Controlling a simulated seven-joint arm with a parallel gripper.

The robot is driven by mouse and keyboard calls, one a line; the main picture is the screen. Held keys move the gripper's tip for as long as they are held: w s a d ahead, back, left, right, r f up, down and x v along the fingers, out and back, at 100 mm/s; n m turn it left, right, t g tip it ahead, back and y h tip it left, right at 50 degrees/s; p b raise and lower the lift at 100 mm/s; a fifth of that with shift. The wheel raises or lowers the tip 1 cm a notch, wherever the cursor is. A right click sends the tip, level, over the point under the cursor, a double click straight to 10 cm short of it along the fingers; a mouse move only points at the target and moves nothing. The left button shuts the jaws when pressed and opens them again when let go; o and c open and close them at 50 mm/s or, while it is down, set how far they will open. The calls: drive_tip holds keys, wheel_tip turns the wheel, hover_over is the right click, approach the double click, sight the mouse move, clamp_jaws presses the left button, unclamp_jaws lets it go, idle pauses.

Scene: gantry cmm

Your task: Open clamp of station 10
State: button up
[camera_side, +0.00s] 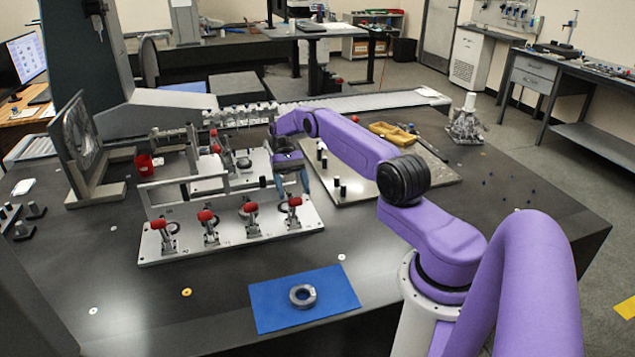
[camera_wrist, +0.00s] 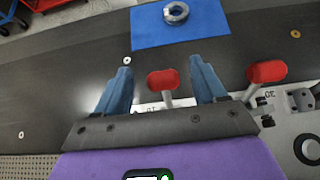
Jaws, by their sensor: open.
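A toggle clamp with a red handle knob (camera_side: 295,201) stands at the right end of the front fixture plate (camera_side: 230,240) in the side view. Its knob also shows in the wrist view (camera_wrist: 162,80). A partly hidden label beside it appears to read 10, upside down. My gripper (camera_side: 292,187) points down at this clamp. In the wrist view my gripper (camera_wrist: 160,70) is open, with its two blue fingers apart on either side of the knob. A gap shows on both sides, and the fingers do not look closed on it. The clamp's lower part is hidden behind my gripper.
Several more red-handled clamps stand to the left, the nearest one (camera_side: 250,208) close by; a neighbouring red knob (camera_wrist: 267,71) lies just right of my fingers. A blue mat (camera_side: 335,285) with a grey ring (camera_side: 302,303) lies in front.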

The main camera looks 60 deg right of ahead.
drive_tip(key=s+a+r, duration=0.6)
drive_tip(key=s+r, duration=0.4)
drive_tip(key=s, duration=0.2)
drive_tip(key=shift+s+a, duration=0.2)
drive_tip(key=shift+a, duration=0.05)
idle(0.6)
drive_tip(key=s+a+r+n+t+h, duration=0.1)
drive_tip(key=a+r+n+h, duration=0.3)
drive_tip(key=a, duration=0.3)
drive_tip(key=s+a+r+n+t+h, duration=0.1)
drive_tip(key=a+n+h, duration=0.3)
drive_tip(key=a+n, duration=0.3)
drive_tip(key=s+a+r+n+t, duration=0.1)
drive_tip(key=s+a+n+t, duration=0.2)
drive_tip(key=s, duration=0.4)
drive_tip(key=s+a+r+n+t, duration=0.2)
drive_tip(key=s+a+n+t, duration=0.1)
drive_tip(key=s+a+n, duration=0.2)
drive_tip(key=s+n, duration=0.2)
drive_tip(key=s, duration=0.1)
drive_tip(key=shift+a+n+y, duration=0.3)
